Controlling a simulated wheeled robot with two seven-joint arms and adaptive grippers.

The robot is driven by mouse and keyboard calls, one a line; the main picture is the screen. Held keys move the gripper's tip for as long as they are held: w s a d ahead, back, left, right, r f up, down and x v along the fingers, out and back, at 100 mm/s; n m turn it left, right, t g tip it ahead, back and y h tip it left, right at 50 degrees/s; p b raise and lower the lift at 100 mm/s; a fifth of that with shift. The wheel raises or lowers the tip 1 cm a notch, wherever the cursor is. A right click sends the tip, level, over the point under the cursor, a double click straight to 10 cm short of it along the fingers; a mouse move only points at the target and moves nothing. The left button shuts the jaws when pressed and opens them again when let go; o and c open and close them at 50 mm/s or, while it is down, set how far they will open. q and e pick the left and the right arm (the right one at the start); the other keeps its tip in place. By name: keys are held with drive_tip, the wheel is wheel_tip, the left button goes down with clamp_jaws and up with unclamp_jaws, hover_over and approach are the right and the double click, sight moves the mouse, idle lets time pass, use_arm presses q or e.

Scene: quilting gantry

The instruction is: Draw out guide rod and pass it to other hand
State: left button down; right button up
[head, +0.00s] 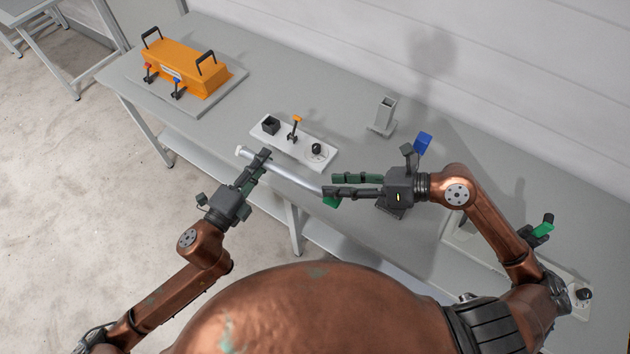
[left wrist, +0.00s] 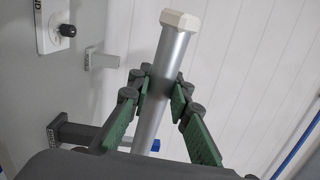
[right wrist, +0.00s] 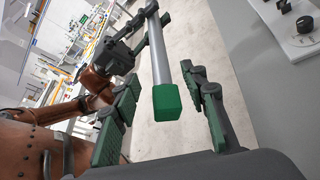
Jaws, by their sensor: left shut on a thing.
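The guide rod (head: 297,181) is a silver tube with a white cap at its far left end and a green tip at the other. My left gripper (head: 262,160) is shut on the rod near the white cap and holds it above the bench's front edge. In the left wrist view the rod (left wrist: 165,80) passes between its fingers. My right gripper (head: 329,184) is open at the green end. In the right wrist view the green tip (right wrist: 166,102) lies between its spread fingers, with gaps visible on both sides.
The grey bench (head: 345,225) runs behind the rod. A white panel (head: 300,152) with a switch and knob lies just beyond it. A grey upright holder (head: 383,115) stands further back. An orange box (head: 180,68) with black handles sits at the left. Open floor lies in front.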

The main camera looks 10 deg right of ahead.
sight(302, 184)
drive_tip(key=x, duration=0.9)
drive_tip(key=shift+w+a, duration=0.2)
drive_tip(key=shift+a, duration=0.2)
drive_tip(key=shift+c, duration=0.3)
clamp_jaws()
use_arm(q)
drive_tip(key=c, duration=1.7)
unclamp_jaws()
